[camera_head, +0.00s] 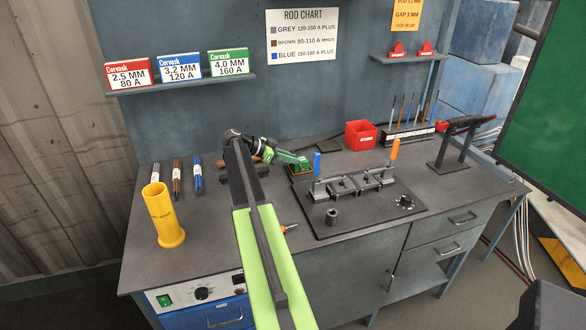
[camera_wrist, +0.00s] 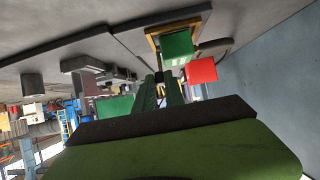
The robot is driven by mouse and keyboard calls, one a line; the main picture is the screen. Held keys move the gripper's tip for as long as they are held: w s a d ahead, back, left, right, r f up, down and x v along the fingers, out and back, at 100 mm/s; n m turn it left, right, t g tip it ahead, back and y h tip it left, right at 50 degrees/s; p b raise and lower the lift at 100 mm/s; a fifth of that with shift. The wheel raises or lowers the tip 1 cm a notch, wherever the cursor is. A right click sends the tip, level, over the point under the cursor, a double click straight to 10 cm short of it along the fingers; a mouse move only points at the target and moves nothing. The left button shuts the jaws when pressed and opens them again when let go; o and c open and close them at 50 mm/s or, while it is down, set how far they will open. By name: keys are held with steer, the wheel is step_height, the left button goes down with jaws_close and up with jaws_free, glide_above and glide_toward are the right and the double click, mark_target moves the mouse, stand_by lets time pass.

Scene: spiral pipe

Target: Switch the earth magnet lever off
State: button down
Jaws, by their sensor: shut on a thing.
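The earth magnet (camera_head: 300,173) sits on the bench left of the clamp plate, a small unit with a brass-coloured base. In the wrist view its brass-coloured base (camera_wrist: 183,24) carries a green block (camera_wrist: 177,46) with a small pale label. My gripper (camera_head: 298,160) reaches down to it from the left, and its green fingers (camera_wrist: 161,80) point at the unit in the wrist view. The fingers are close together and shut at the earth magnet, on what appears to be its lever. The lever itself is mostly hidden, so its exact position cannot be told.
A red bin (camera_head: 361,135) and a rod rack (camera_head: 408,137) stand behind. A yellow cylinder (camera_head: 163,215) stands at left. The bench front left is mostly clear.

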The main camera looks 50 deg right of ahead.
steer(key=b, duration=0.1)
steer(key=f+h+b, duration=0.1)
steer(key=shift+w+a+f+g+b, duration=0.1)
steer(key=shift+w+a+g+b, duration=0.2)
steer(key=shift+g+b, duration=0.1)
steer(key=shift+a+h+b, duration=0.1)
steer(key=shift+h+b, duration=0.2)
steer(key=shift+g, duration=0.3)
steer(key=c, duration=1.4)
jaws_free()
steer(key=shift+a+r, duration=0.1)
steer(key=shift+r, duration=0.1)
steer(key=p+v, duration=0.5)
steer(key=v, duration=1.2)
steer(key=shift+a, duration=0.15)
